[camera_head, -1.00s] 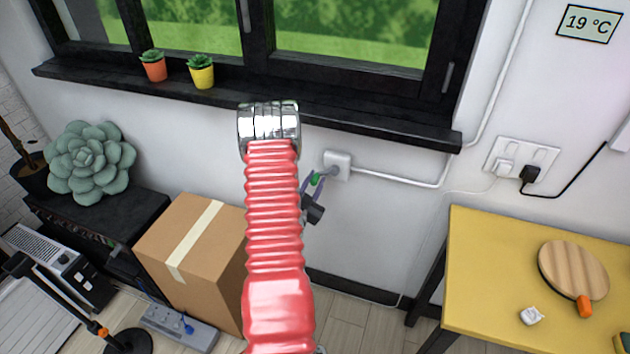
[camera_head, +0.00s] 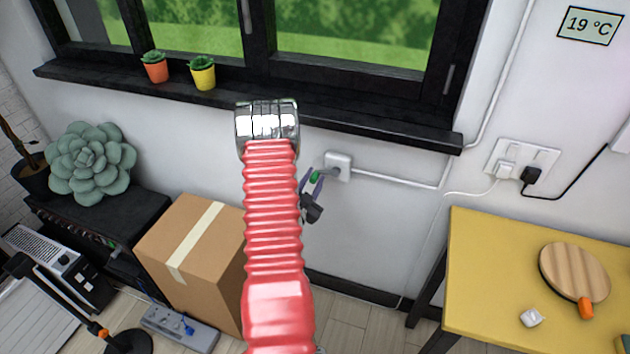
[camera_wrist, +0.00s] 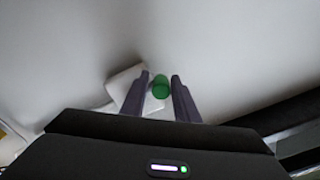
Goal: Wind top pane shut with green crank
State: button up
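The green crank handle (camera_head: 315,177) sits on a short grey arm at a white wall box (camera_head: 340,163) below the window sill. In the wrist view the green handle (camera_wrist: 160,88) lies between the two purple-grey fingers of my gripper (camera_wrist: 160,80). A small gap shows at its left side, and the right finger is very close to it. My gripper (camera_head: 313,185) is open around the handle in the head view, partly hidden by my red arm. The black window frame (camera_head: 262,35) shows only its lower part; the top pane is out of view.
Two potted plants (camera_head: 155,68) stand on the black sill (camera_head: 380,128). A cardboard box (camera_head: 195,250) stands on the floor left of my arm. A yellow table (camera_head: 490,260) is at right. A white conduit (camera_head: 400,179) runs from the wall box along the wall.

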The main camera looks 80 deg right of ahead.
jog(key=shift+o, duration=1.3)
jog(key=shift+s+f, duration=0.1)
jog(key=shift+a, duration=0.5)
jog(key=w+a, duration=0.1)
jog(key=a, duration=1.1)
jog(key=shift+a, duration=0.4)
jog(key=shift+w, duration=0.15)
jog(key=shift+c, duration=0.6)
